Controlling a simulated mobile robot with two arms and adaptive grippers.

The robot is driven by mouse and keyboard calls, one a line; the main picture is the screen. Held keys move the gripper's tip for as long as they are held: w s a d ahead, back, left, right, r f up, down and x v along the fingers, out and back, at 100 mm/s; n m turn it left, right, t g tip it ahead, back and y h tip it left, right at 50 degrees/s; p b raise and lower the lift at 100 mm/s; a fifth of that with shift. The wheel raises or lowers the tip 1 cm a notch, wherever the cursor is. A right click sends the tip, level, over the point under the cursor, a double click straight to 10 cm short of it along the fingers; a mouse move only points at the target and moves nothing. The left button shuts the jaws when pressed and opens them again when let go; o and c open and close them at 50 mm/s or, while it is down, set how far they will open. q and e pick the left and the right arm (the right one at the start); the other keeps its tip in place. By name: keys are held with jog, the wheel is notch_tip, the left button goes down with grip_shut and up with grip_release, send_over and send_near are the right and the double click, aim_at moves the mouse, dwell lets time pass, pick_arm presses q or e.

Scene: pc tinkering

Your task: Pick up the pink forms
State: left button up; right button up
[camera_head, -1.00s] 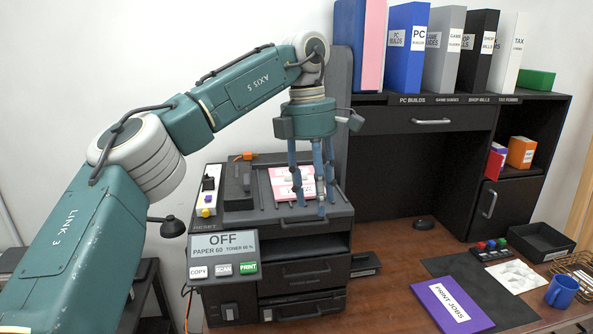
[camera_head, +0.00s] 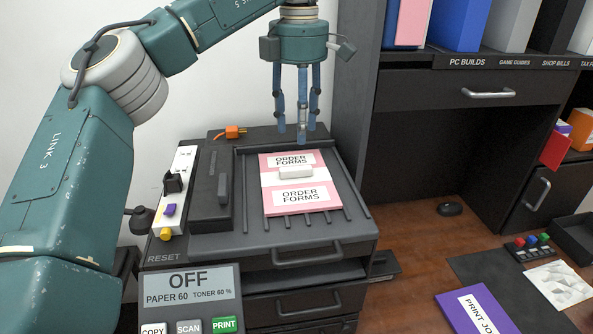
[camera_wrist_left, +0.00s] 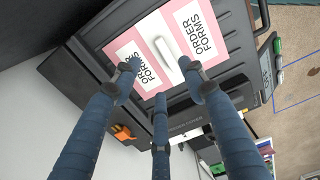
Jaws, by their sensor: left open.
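The pink order forms (camera_head: 300,201) lie flat on the ribbed top of the dark printer (camera_head: 290,232). A white band crosses their middle, with a small white block (camera_head: 296,171) on it. My left gripper (camera_head: 298,135) points down above the far end of the forms, its blue fingers apart and empty. In the left wrist view the forms (camera_wrist_left: 155,80) and the white block (camera_wrist_left: 166,53) show beyond the spread fingers (camera_wrist_left: 163,95). The fingers look clear of the paper. My right gripper is in neither view.
A power strip (camera_head: 176,187) and a raised dark bar (camera_head: 210,190) stand left of the forms. An orange plug (camera_head: 233,132) lies behind. The desk's dark side panel (camera_head: 356,100) rises close to the right. A purple folder (camera_head: 470,315) lies on the desk.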

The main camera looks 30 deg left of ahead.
aim_at(295, 160)
pick_arm(q)
jog(key=f, duration=0.2)
jog(key=shift+s+f, duration=0.2)
jog(key=shift+f, duration=0.4)
jog(key=shift+a+f, duration=0.1)
jog(key=shift+f, duration=0.2)
jog(key=f, duration=0.1)
jog(key=f+p, duration=0.2)
jog(key=f, duration=0.1)
jog(key=shift+s+f, duration=0.1)
jog(key=shift+s, duration=0.25)
jog(key=shift+f, duration=0.25)
jog(key=shift+w+f, duration=0.1)
jog(key=shift+c, duration=1.3)
jog(key=c, duration=0.8)
grip_shut()
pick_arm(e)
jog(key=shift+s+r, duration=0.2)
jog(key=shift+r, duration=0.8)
